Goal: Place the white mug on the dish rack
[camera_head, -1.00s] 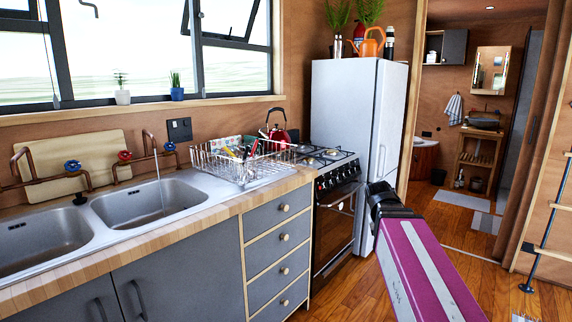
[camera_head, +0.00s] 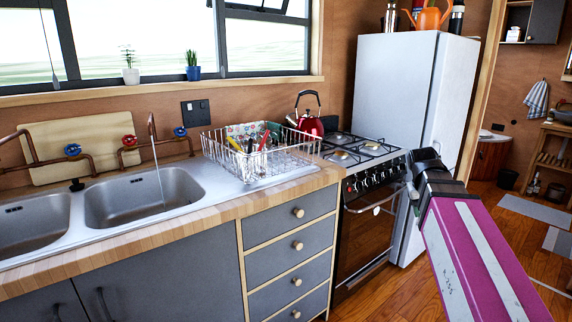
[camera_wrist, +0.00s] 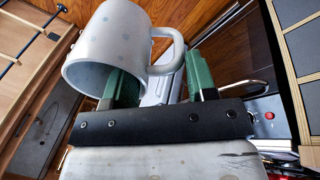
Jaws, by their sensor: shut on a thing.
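The white mug (camera_wrist: 108,45) with faint grey spots is in my gripper (camera_wrist: 163,78), in the wrist view. The green fingers are at its handle side, and the handle points right. How the fingers grip the handle is partly hidden. The mug is tilted in the picture and held up off any surface. In the head view my arm hides the mug and the fingers. The white wire dish rack (camera_head: 222,160) stands on the counter between the sink and the stove, left of my arm. It holds colourful utensils and other dishes.
A double sink (camera_head: 140,200) with a running tap lies left of the rack. The gas stove (camera_head: 375,170) with a red kettle (camera_head: 309,124) near it and a white fridge (camera_head: 410,90) stand right. The wooden counter edge (camera_head: 190,232) and drawers (camera_head: 290,250) face me.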

